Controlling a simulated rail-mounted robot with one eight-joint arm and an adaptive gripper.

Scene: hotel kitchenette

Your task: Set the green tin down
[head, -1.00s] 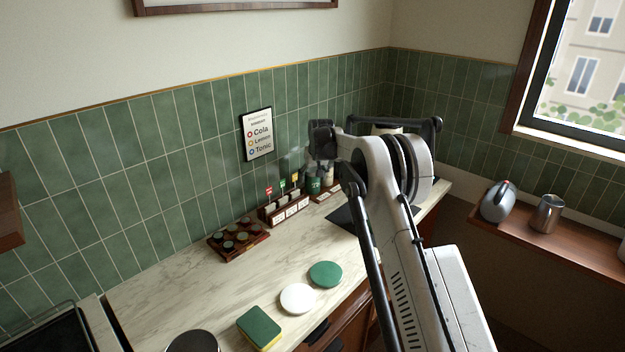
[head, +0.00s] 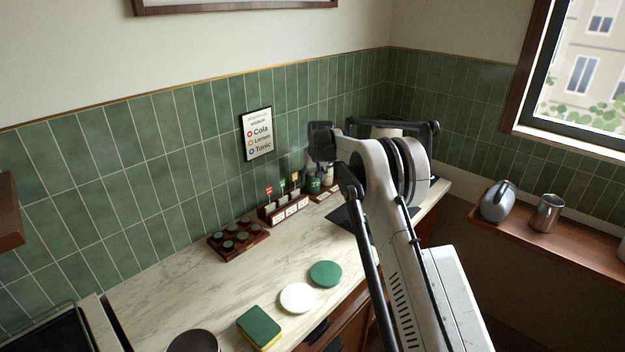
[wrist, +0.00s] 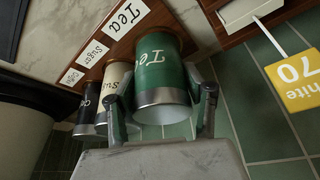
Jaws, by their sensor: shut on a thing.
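The green tin (wrist: 160,62), lettered "Tea" and with a silver rim, is between the two fingers of my gripper (wrist: 162,108) in the wrist view. The fingers are shut on its sides near the rim. The tin is at the "Tea" label end of a wooden tray (wrist: 155,14); I cannot tell whether its base touches the tray. A cream tin (wrist: 113,82) and a black tin (wrist: 88,105) stand beside it in a row. In the head view the green tin (head: 313,185) shows near the back wall, and my arm hides most of the gripper.
A wooden rack with coloured cards (head: 284,209) is close to the left of the green tin. A pod tray (head: 238,241), a green disc (head: 325,273), a white disc (head: 297,297) and a sponge (head: 259,328) lie further left and forward. Marble counter (head: 190,285) between them is bare.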

